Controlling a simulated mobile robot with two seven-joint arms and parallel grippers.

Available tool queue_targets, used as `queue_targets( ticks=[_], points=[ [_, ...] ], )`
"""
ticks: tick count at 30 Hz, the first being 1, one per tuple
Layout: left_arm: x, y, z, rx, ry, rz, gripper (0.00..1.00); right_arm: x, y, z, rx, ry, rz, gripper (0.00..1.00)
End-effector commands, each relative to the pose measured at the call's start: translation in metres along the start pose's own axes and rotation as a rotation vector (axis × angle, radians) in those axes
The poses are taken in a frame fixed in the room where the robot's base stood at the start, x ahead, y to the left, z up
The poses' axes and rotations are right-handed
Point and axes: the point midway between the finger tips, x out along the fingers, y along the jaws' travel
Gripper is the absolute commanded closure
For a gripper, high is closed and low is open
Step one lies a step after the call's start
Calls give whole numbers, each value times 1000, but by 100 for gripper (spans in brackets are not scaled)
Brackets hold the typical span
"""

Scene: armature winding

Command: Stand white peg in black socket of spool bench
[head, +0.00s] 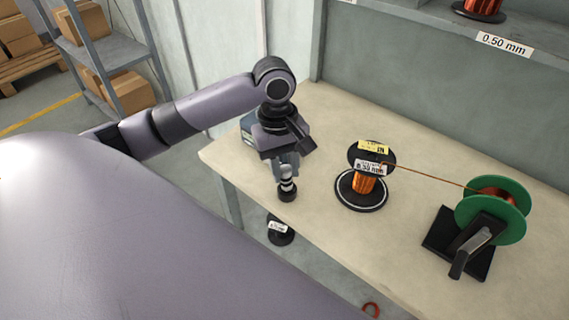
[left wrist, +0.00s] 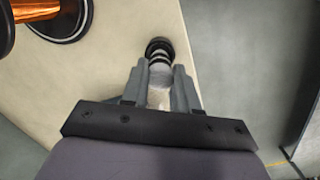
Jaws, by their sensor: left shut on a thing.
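My left gripper (head: 286,172) is shut on a white peg (left wrist: 160,72), pointing downward near the front left edge of the spool bench (head: 320,125). In the left wrist view the peg lies between the two grey fingers (left wrist: 160,88). Black and white bands show at its far end. A round black piece (head: 287,195) shows at the peg's lower end, over the bench top near its edge; it also appears in the left wrist view (left wrist: 159,46). I cannot tell whether this is the socket or part of the peg. My right gripper is not in view.
A copper wire spool (head: 364,184) on a black round base stands right of my gripper. Its wire (head: 430,175) runs to a green reel (head: 500,212) on a black stand. A labelled black disc (head: 281,232) shows below the bench's front edge. The back left bench top is clear.

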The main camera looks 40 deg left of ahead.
Motion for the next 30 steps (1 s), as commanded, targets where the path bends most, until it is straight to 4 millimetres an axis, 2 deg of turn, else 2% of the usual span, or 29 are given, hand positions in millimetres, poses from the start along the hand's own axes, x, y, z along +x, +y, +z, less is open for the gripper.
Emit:
queue_targets(
  ticks=[16,28,29,30],
  points=[
    [14,-1,-1,0,0,-1,95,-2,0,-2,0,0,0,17],
    [15,-1,-2,1,0,0,95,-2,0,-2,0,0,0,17],
    [15,-1,-2,1,0,0,64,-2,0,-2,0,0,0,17],
    [15,-1,-2,1,0,0,51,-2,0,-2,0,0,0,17]
  ],
)
